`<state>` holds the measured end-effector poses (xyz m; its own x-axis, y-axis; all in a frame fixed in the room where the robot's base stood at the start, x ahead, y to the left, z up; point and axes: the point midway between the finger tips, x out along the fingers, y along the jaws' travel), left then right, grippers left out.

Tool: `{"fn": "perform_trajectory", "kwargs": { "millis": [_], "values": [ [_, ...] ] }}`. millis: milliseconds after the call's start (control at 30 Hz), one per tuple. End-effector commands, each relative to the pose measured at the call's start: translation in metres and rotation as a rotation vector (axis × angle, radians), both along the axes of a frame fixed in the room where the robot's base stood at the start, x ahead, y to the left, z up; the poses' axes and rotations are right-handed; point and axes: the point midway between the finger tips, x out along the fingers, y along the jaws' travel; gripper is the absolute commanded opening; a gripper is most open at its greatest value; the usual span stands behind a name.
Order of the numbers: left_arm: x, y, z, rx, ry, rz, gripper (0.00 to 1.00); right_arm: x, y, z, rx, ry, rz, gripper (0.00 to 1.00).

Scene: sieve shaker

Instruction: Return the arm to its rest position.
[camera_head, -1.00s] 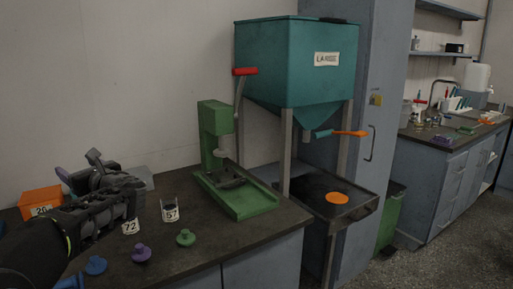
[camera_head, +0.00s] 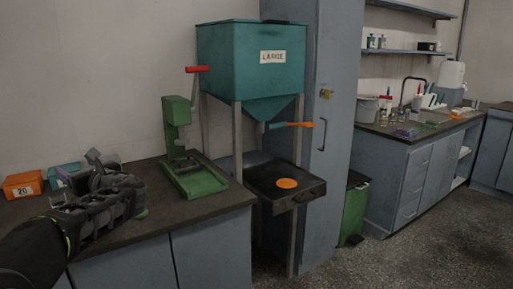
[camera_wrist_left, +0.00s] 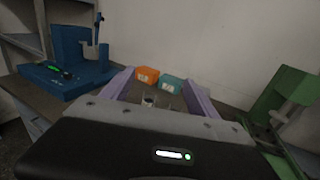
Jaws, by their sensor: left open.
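My left arm comes in from the left in the head view, over the dark counter (camera_head: 215,213). My left gripper (camera_head: 78,166) is at the counter's left part, in front of the orange bin (camera_head: 22,185) and the teal bin (camera_head: 66,173). In the left wrist view its two purple fingers (camera_wrist_left: 160,92) stand wide apart. Nothing is held between them. The bins and a small labelled container (camera_wrist_left: 150,99) show beyond, through the gap. The arm hides part of the counter in the head view. My right gripper is not in view.
A green press (camera_head: 190,165) stands on the counter right of my gripper. A teal hopper (camera_head: 252,65) with a dark tray (camera_head: 262,192) stands further right, beside a tall blue-grey cabinet. A blue device (camera_wrist_left: 70,60) is at the left in the wrist view.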

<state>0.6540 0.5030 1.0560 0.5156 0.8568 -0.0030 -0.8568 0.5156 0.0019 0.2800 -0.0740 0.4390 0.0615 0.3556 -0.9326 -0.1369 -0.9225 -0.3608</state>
Motion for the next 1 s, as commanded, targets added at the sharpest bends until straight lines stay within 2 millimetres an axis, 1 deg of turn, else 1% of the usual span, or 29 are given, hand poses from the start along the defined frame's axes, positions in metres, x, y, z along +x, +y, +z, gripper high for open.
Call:
{"fn": "perform_trajectory", "kwargs": {
  "millis": [67, 133, 267, 367, 467, 567, 667, 700, 767, 800, 833, 867, 900, 967, 1000],
  "values": [
    [0.002, -0.001, -0.001, -0.024, -0.034, -0.009, 0.69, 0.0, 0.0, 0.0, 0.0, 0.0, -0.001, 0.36],
    [0.008, -0.005, -0.005, -0.07, -0.069, -0.037, 0.69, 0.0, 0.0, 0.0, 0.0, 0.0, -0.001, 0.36],
    [0.017, -0.014, -0.025, -0.19, -0.119, -0.08, 0.69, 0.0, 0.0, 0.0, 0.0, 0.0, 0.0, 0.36],
    [0.024, -0.024, -0.046, -0.289, -0.145, -0.111, 0.69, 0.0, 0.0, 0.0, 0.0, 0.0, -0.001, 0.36],
    [0.03, -0.038, -0.071, -0.407, -0.169, -0.138, 0.69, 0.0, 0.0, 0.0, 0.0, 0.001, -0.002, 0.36],
    [0.035, -0.057, -0.101, -0.541, -0.187, -0.161, 0.69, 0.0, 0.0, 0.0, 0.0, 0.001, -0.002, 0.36],
    [0.039, -0.081, -0.138, -0.692, -0.201, -0.176, 0.69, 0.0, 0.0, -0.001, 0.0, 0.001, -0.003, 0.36],
    [0.04, -0.093, -0.156, -0.763, -0.204, -0.178, 0.69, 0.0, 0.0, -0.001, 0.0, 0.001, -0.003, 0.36],
    [0.039, -0.111, -0.184, -0.876, -0.213, -0.175, 0.69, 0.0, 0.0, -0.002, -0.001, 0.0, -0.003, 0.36],
    [0.038, -0.128, -0.209, -0.969, -0.216, -0.166, 0.69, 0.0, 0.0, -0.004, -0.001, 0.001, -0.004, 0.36],
    [0.036, -0.141, -0.226, -1.039, -0.218, -0.155, 0.69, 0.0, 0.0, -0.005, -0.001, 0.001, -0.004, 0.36],
    [0.032, -0.156, -0.248, -1.119, -0.22, -0.138, 0.69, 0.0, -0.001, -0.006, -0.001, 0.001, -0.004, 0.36],
    [0.028, -0.175, -0.274, -1.224, -0.226, -0.113, 0.69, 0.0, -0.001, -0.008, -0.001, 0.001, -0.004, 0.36],
    [0.017, -0.206, -0.314, -1.383, -0.233, -0.055, 0.69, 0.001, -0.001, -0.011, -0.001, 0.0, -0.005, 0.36],
    [0.007, -0.227, -0.339, -1.488, -0.241, -0.005, 0.69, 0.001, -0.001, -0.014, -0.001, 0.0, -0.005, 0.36]
  ]
}}
